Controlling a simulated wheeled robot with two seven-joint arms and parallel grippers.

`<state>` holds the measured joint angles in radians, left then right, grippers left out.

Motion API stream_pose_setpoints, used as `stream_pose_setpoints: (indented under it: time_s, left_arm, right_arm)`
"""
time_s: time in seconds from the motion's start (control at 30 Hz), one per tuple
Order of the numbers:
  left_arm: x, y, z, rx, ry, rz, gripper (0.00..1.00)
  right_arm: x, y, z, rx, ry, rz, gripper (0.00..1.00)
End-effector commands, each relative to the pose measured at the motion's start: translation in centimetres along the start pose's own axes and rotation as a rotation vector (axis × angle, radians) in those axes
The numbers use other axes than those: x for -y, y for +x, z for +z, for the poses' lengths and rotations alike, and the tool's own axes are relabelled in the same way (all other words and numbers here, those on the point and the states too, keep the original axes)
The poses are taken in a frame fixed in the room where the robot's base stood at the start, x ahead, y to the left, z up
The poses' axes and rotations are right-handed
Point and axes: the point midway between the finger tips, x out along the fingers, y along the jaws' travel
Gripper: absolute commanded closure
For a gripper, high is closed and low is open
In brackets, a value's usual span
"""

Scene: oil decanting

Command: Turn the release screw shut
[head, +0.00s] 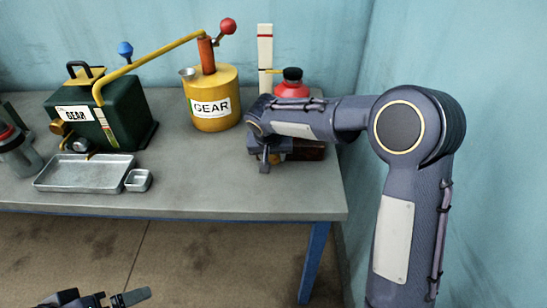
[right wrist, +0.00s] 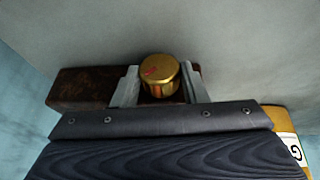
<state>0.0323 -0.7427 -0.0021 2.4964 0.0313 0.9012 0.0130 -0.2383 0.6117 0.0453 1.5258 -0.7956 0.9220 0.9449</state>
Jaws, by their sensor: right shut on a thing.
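The release screw (right wrist: 159,72), a round brass knob with a red mark on its face, sits between the two grey fingers of my right gripper (right wrist: 157,87) in the right wrist view. The gripper is shut on it. A dark brown block (right wrist: 85,88) lies behind the knob. In the head view my right gripper (head: 265,160) points down at the right of the bench, and the knob is hidden there. A red body with a black cap (head: 292,86) shows behind my right arm. My left gripper (head: 125,298) is partly in view at the bottom left, empty-looking; its opening is unclear.
A yellow GEAR can (head: 212,98) with a red-knobbed pump stands left of my right gripper. A dark green GEAR box (head: 125,118), a metal tray (head: 85,173) and a small dish (head: 138,180) are further left. A white banded post (head: 265,55) stands behind. The bench's front middle is clear.

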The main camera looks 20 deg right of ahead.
Motion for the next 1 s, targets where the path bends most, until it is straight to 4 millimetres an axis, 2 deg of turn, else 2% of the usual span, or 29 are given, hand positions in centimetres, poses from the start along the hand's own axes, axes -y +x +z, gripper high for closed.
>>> stream_pose_setpoints:
  time_s: [0.4,1.0]
  left_arm:
    - [0.04,0.10,0.05,0.000,0.000,0.000,0.00]
    - [0.04,0.09,0.04,0.000,0.000,0.000,0.00]
  right_arm:
    - [0.51,0.00,0.03,0.000,-0.089,0.211,0.84]
    - [0.52,0.05,0.06,0.002,-0.105,0.251,0.84]
